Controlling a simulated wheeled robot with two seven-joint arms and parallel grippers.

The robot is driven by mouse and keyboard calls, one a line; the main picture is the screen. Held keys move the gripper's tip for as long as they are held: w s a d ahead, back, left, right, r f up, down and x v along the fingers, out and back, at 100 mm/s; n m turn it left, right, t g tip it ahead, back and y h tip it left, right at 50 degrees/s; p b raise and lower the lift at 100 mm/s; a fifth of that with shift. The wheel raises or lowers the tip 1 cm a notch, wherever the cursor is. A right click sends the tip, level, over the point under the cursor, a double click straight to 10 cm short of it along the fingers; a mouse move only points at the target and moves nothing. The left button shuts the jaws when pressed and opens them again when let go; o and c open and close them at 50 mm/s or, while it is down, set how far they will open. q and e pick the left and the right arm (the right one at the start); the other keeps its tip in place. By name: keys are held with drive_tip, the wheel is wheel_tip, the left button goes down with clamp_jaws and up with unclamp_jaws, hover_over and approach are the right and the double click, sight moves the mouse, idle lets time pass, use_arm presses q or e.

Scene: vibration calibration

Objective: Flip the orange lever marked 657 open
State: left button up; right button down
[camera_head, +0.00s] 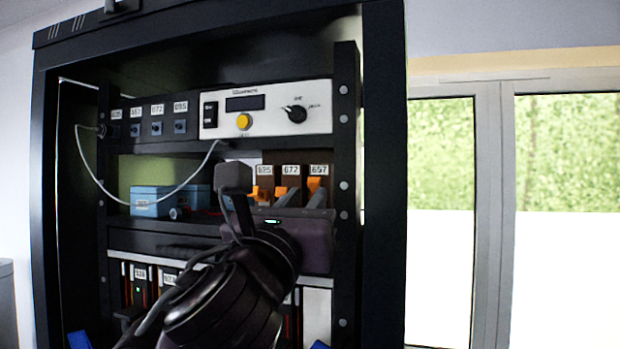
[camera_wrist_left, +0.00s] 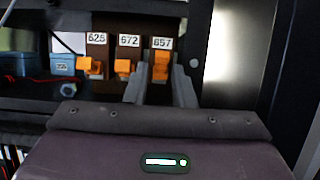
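The orange lever marked 657 (camera_head: 314,184) is the rightmost of three orange levers on brown blocks in the black rack. It shows in the left wrist view (camera_wrist_left: 160,66) under its white 657 label, its orange part reaching higher than the others'. My left gripper (camera_head: 304,195) is in front of the levers with its fingers apart. In the left wrist view its grey fingertips (camera_wrist_left: 160,82) stand on either side of the 657 lever. I cannot tell whether they touch it. The gripper body hides the area below. My right gripper is not in view.
The levers marked 625 (camera_wrist_left: 90,67) and 672 (camera_wrist_left: 124,67) are close to the left finger. Blue boxes (camera_head: 153,201) sit on the shelf at left. A white control panel (camera_head: 266,110) is above. The rack's right post (camera_head: 346,140) stands close to the right.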

sight(313, 189)
use_arm(q)
drive_tip(key=p+x, duration=0.1)
drive_tip(key=x, duration=0.2)
drive_tip(key=shift+w+d, duration=0.1)
drive_tip(key=shift+d, duration=0.05)
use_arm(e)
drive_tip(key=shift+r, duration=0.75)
use_arm(q)
drive_tip(key=shift+c, duration=0.4)
